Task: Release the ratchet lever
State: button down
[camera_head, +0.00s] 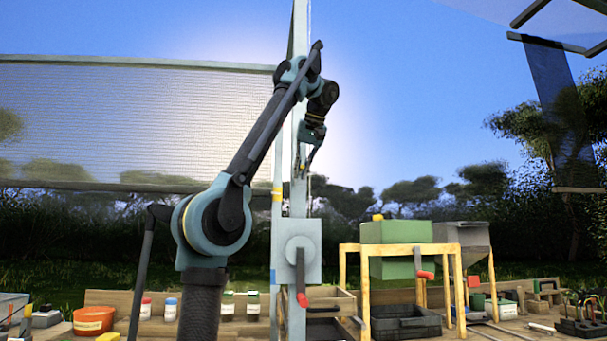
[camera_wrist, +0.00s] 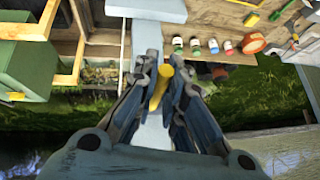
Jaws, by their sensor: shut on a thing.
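My gripper (camera_head: 303,168) is in front of the pale upright post (camera_head: 299,205), above a grey box with a red-handled crank (camera_head: 301,280). In the wrist view, my gripper (camera_wrist: 164,75) has its two fingers shut on a yellow piece (camera_wrist: 158,88), which I take to be the ratchet lever's handle. The fingers stand on both sides of it, and the pale post (camera_wrist: 152,135) runs behind. The lever's lower part and pivot are hidden by the fingers. In the head view the lever is too small to make out.
A green hopper (camera_head: 392,236) on a yellow wooden frame (camera_head: 456,262) stands right of the post. A mesh screen (camera_head: 130,120) hangs behind my arm. Open air lies right of my gripper.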

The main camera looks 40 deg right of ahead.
jog(key=shift+w+a+r, duration=0.1)
dwell(0.3)
jog(key=c, duration=1.7)
grip_release()
jog(key=shift+o, duration=0.2)
